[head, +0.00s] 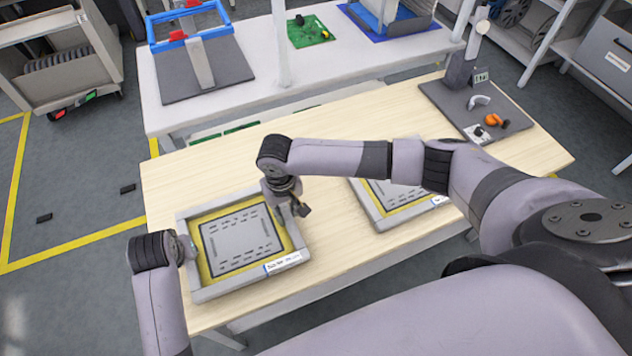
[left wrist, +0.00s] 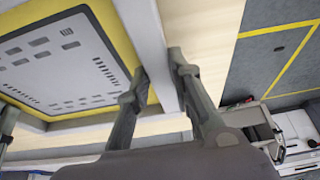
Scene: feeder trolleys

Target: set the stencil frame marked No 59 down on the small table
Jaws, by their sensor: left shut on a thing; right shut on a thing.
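A stencil frame (head: 205,296) with a grey rim, yellow border and grey stencil plate is over the near left part of the small wooden table (head: 330,255). Its white label is too small to read surely. My left gripper (head: 188,248) is shut on its left rail; the left wrist view shows the rail (left wrist: 150,45) between the two fingers (left wrist: 163,88). My right gripper (head: 296,208) is at the right rail, shut on it, fingers partly hidden. I cannot tell whether the frame touches the tabletop or hangs just above it.
A second stencil frame (head: 378,217) lies right of the first, partly hidden by my right arm. A dark board (head: 460,105) with small parts is at the table's far right. A white bench (head: 262,88) with blue fixtures stands behind. A grey trolley (head: 85,80) is far left.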

